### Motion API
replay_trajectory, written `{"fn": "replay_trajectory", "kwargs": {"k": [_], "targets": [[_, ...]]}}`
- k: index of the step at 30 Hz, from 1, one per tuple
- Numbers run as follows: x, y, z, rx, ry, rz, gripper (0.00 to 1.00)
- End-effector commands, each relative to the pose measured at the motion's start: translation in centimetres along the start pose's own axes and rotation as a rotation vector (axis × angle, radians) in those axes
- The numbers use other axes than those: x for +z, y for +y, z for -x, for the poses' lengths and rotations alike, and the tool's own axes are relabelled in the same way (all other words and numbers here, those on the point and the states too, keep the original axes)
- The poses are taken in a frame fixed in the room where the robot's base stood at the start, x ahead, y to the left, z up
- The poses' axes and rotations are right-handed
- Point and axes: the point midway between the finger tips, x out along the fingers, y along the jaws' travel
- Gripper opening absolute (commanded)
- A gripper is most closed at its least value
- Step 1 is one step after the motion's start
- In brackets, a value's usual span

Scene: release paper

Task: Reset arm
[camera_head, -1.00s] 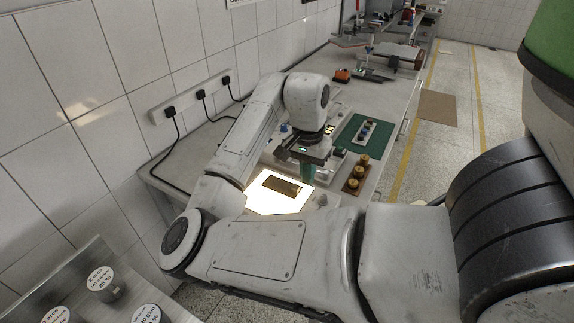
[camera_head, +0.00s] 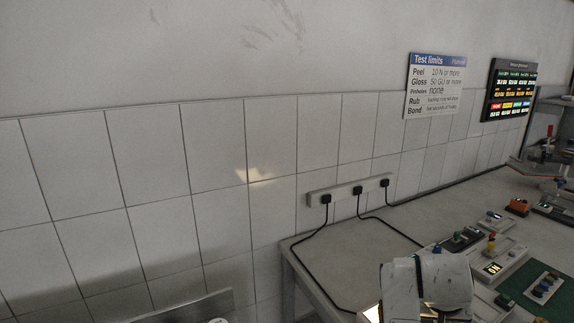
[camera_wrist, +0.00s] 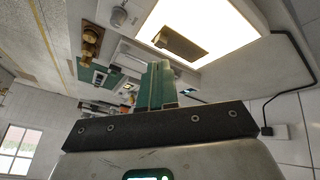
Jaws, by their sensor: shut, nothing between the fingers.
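My gripper (camera_wrist: 157,85) shows in the wrist view with its green fingers closed together and nothing between them. It is apart from the bright light panel (camera_wrist: 225,22), which has a brown rectangular piece (camera_wrist: 180,45) lying on it. In the head view only the upper part of my pale arm shows at the bottom right. My gripper is out of sight there, and just a bright edge of the panel (camera_head: 372,313) shows beside the arm.
The bench (camera_head: 315,262) holds a switch box (camera_head: 492,268), a green mat (camera_head: 520,285) and small devices at the right. Brass weights (camera_wrist: 92,38) show in the wrist view. A socket strip (camera_head: 345,192) with black cables is on the tiled wall, below a test limits sign (camera_head: 435,88).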

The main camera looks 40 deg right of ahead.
Motion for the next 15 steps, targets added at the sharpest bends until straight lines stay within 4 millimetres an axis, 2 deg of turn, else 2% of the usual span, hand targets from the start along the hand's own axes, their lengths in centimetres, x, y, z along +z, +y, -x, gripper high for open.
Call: {"fn": "replay_trajectory", "kwargs": {"k": [5,8,12,15], "targets": [[5.6,-4.8,-1.5,-0.087,0.023,0.311,0.00],[10.2,-7.4,-2.2,-0.161,0.002,0.478,0.00],[18.3,-10.1,-2.6,-0.284,-0.065,0.691,0.00],[23.8,-11.1,-2.4,-0.368,-0.125,0.805,0.00]]}}
